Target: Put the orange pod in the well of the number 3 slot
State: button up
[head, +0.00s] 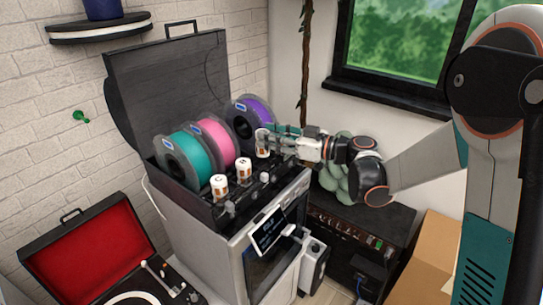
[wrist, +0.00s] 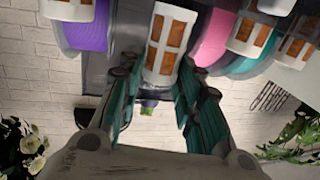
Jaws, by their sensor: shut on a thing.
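A white pod with orange panels (wrist: 166,45) is between the fingers of my gripper (wrist: 160,72) in the wrist view, and the fingers are shut on it. In the head view my gripper (head: 270,138) is at the right end of the black-topped machine (head: 197,232), in front of the purple spool, with the held pod (head: 262,150) at its tip. Two similar white pods with orange marks, a left one (head: 219,186) and a middle one (head: 243,168), stand along the machine's front. The slot numbers are not legible, and the well under the held pod is hidden.
Teal (head: 184,158), pink (head: 216,140) and purple (head: 253,115) spools stand behind the pods, under the raised black lid (head: 165,80). A small tilted screen (head: 269,230) is on the machine's front. A red-lined record player case (head: 90,250) is at lower left.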

notch_tip(320, 180, down, 5)
jog(key=shift+r+b, duration=0.1)
jog(key=shift+b, duration=0.75)
jog(key=o, duration=1)
jog(key=shift+o, duration=0.2)
jog(key=shift+d+r, duration=0.1)
jog(key=shift+d, duration=0.05)
jog(key=p+v, duration=0.2)
jog(key=v, duration=0.9)
jog(key=shift+s+d+p, duration=0.25)
jog(key=shift+d+p, duration=0.05)
jog(key=shift+p, duration=0.05)
